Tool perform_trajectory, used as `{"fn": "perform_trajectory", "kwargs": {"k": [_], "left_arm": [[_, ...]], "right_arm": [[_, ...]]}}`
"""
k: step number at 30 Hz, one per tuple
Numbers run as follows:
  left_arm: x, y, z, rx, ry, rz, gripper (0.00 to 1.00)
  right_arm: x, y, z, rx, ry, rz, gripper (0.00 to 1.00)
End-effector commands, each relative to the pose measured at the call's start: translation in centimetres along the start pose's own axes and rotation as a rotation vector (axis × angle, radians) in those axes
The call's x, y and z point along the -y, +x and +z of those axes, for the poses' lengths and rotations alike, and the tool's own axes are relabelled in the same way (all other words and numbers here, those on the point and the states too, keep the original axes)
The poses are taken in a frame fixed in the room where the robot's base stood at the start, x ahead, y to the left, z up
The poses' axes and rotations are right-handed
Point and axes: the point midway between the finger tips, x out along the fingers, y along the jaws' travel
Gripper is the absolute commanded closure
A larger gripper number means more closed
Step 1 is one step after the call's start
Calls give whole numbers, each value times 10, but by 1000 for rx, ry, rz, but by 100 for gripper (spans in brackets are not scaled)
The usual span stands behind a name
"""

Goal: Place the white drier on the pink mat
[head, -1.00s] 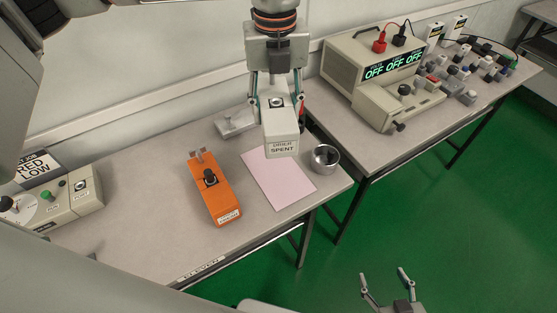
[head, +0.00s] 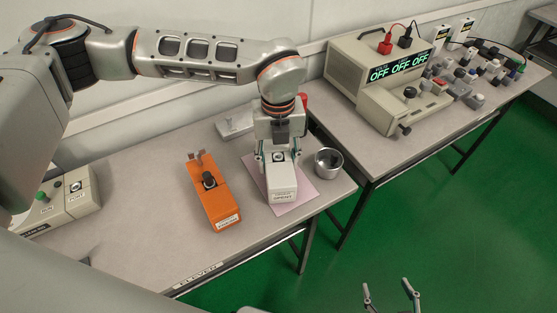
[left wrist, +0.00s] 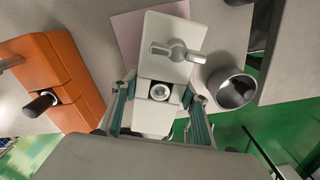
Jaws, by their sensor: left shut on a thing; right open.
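The white drier (head: 283,188), a box with a small label reading "SPENT", is over the pink mat (head: 308,193) in the head view. It covers much of the mat and looks to be on it or very close above; I cannot tell which. My left gripper (head: 277,157) points down and is shut on the drier's sides. In the left wrist view the drier (left wrist: 172,45) lies between the fingers (left wrist: 158,108), with the mat (left wrist: 128,35) showing beside it. My right gripper (head: 390,297) is open and empty at the bottom edge, away from the table.
An orange drier (head: 213,197) stands left of the mat. A metal cup (head: 328,163) stands just right of it, near the table edge. A grey stand (head: 235,124) lies behind. A tester with OFF displays (head: 385,80) is on the right table. A control box (head: 62,203) is at left.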

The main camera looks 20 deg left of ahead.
Motion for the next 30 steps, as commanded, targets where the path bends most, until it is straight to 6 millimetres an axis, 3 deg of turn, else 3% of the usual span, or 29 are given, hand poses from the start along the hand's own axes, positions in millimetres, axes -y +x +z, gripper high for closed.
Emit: {"fn": "perform_trajectory", "kwargs": {"k": [12,13,14,25,30], "left_arm": [[1,5,0,2,1,-2,87],[0,5,0,2,1,-2,48],[0,5,0,2,1,-1,41],[0,4,0,2,1,-2,39],[1,-14,1,4,0,-4,39]], "right_arm": [[0,-1,0,0,-2,0,36],[0,-1,0,1,-2,0,36],[0,-1,0,1,-2,0,36],[0,-2,1,2,-1,-1,36],[-1,-2,-3,-3,-1,0,36]]}}
